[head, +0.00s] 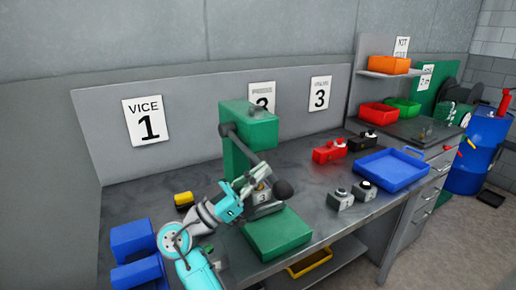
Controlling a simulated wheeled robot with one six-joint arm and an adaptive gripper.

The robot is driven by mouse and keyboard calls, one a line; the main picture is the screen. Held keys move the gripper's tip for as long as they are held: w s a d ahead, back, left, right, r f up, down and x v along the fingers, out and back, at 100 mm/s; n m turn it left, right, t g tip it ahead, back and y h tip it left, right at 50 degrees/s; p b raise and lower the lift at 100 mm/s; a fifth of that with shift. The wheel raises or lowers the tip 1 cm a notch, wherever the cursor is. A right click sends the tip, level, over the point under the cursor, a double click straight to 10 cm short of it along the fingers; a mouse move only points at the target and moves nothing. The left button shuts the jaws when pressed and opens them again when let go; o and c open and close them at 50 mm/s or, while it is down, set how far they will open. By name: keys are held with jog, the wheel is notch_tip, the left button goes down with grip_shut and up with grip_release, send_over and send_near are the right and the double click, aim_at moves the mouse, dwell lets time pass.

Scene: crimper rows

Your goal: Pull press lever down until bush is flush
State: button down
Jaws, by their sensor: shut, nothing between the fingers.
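The green press (249,124) stands on the grey workbench, with its green base (277,233) at the bench's front. Its dark lever (248,147) slopes down to the right from a pivot on the press head's left side and ends in a black ball knob (284,188). My gripper (264,172) is shut and empty in front of the press column, close to the lever above the knob. I cannot tell whether it touches the lever. The bush and the press ram are hidden behind my gripper and arm.
A blue vice (132,240) stands at the bench's left end, with a yellow item (183,199) behind my arm. Bare bench shows between the press and these.

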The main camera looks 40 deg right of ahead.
jog(key=shift+m+g, duration=0.6)
jog(key=shift+m, duration=0.1)
jog(key=shift+w+d+f, duration=0.1)
jog(key=shift+w+f, duration=0.1)
jog(key=shift+f, duration=1.15)
jog(key=shift+w+d+f, duration=0.1)
jog(key=shift+w+f, duration=0.05)
jog(key=shift+f, duration=1.2)
notch_tip(320, 180, up, 11)
jog(key=shift+a, duration=0.15)
jog(key=shift+s, duration=0.15)
